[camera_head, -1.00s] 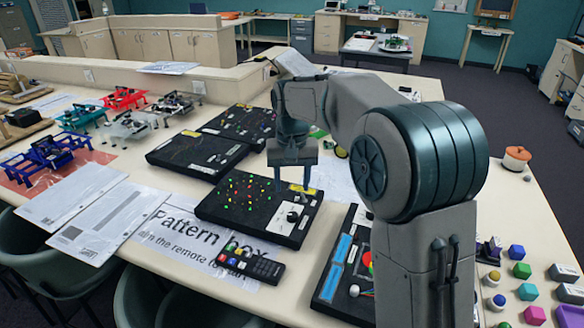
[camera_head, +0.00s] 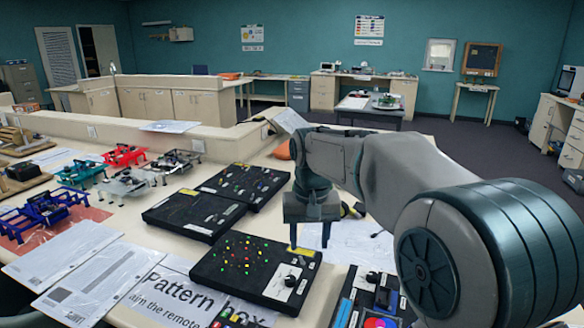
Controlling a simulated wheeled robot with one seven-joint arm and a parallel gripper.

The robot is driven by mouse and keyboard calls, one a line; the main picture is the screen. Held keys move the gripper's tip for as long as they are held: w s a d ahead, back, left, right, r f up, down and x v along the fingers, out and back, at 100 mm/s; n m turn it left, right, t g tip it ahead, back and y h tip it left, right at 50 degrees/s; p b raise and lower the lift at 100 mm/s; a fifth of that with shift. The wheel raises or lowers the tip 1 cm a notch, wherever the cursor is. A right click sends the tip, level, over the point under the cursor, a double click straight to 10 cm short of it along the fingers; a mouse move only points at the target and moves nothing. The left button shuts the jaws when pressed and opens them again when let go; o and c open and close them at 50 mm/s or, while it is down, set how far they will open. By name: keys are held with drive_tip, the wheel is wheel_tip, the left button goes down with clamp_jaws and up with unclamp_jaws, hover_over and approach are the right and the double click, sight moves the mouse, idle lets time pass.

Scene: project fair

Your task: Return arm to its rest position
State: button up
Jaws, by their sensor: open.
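My gripper (camera_head: 309,240) points down at the end of my arm, above the right part of the pattern box, a black box (camera_head: 225,262) with coloured lights and a white knob panel. I cannot tell the exact height of the fingertips above the box.
Other black boxes (camera_head: 180,216) lie behind the pattern box. Small coloured frames (camera_head: 42,214) and paper sheets (camera_head: 85,272) lie on the left of the table (camera_head: 135,238). Another panel box (camera_head: 366,296) is at the front, close to my arm. Air above the table is clear.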

drive_tip(key=s+d+f, duration=0.2)
drive_tip(key=s+d, duration=0.1)
drive_tip(key=s, duration=0.4)
drive_tip(key=s+d+f+t, duration=0.1)
drive_tip(key=s+d+f, duration=0.2)
drive_tip(key=s, duration=0.4)
drive_tip(key=s+d+f+t, duration=0.1)
drive_tip(key=s+d+f, duration=0.1)
drive_tip(key=s+d, duration=0.3)
drive_tip(key=s, duration=0.2)
drive_tip(key=shift+s+d+f+m, duration=0.25)
drive_tip(key=shift+s+m, duration=0.05)
drive_tip(key=shift+m, duration=0.1)
